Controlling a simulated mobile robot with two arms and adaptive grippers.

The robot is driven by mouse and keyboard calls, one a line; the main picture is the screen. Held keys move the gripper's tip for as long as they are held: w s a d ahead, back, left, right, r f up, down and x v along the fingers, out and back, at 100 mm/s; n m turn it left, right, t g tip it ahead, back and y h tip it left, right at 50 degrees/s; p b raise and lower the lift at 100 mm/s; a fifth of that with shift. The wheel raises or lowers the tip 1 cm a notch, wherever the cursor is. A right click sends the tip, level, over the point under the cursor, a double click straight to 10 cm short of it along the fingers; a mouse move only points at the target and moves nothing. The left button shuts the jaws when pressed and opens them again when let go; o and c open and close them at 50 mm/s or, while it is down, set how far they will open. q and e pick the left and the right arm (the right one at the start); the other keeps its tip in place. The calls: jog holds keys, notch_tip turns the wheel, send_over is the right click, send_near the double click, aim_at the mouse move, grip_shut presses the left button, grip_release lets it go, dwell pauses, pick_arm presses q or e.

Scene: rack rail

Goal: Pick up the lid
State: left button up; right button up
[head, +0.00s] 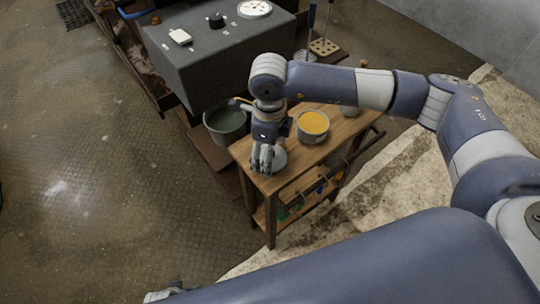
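A small round grey piece, which looks like the lid (279,160), lies near the left end of the wooden table (262,184). My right gripper (263,165) points down just at its left side and hides part of it. Whether the fingers touch it, and whether they are open or shut, I cannot tell. A grey can with orange-yellow contents (313,123) stands uncovered on the table, right of the gripper.
A dark grey bucket (227,123) is beside the table's left end. A dark cabinet (215,62) with a white dial (254,8) stands behind. Another small container (349,111) is at the table's far right. Open floor lies to the left.

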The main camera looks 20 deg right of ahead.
jog(key=shift+s, duration=0.15)
jog(key=c, duration=1.4)
grip_shut()
pick_arm(q)
jog(key=shift+s+f, duration=0.2)
jog(key=shift+s, duration=0.3)
pick_arm(e)
jog(key=shift+f, duration=0.15)
